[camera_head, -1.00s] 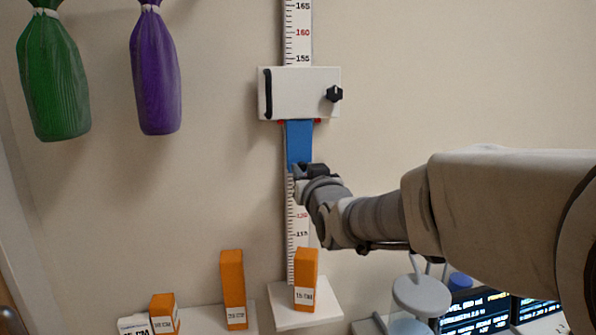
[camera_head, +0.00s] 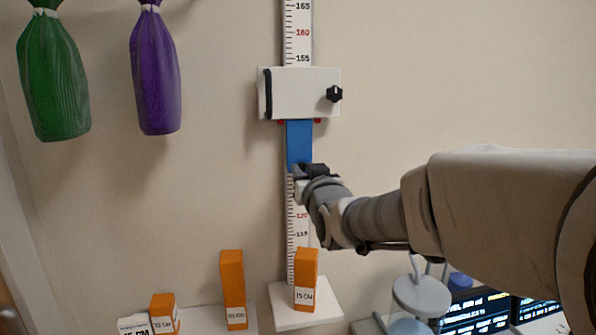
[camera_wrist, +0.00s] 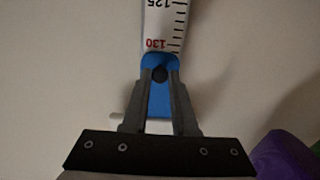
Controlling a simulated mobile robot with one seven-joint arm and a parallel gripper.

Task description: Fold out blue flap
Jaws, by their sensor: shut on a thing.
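The blue flap (camera_head: 299,142) hangs down from the underside of the white slider box (camera_head: 300,93) on the wall-mounted height scale (camera_head: 298,32). It lies nearly flat along the scale in the head view. My gripper (camera_head: 303,172) is at the flap's lower end. In the wrist view the blue flap (camera_wrist: 159,64) shows between and around my gripper's fingers (camera_wrist: 159,76), which are shut on its lower edge. A dark round spot shows between the fingertips. The 130 mark of the scale lies just beyond the flap's end.
A black knob (camera_head: 334,93) sits on the box's right side. An orange block (camera_head: 306,275) stands on the white base plate (camera_head: 318,317) below. More orange blocks stand to the left. Green (camera_head: 52,80) and purple (camera_head: 156,72) bags hang at upper left. The wall to the right is bare.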

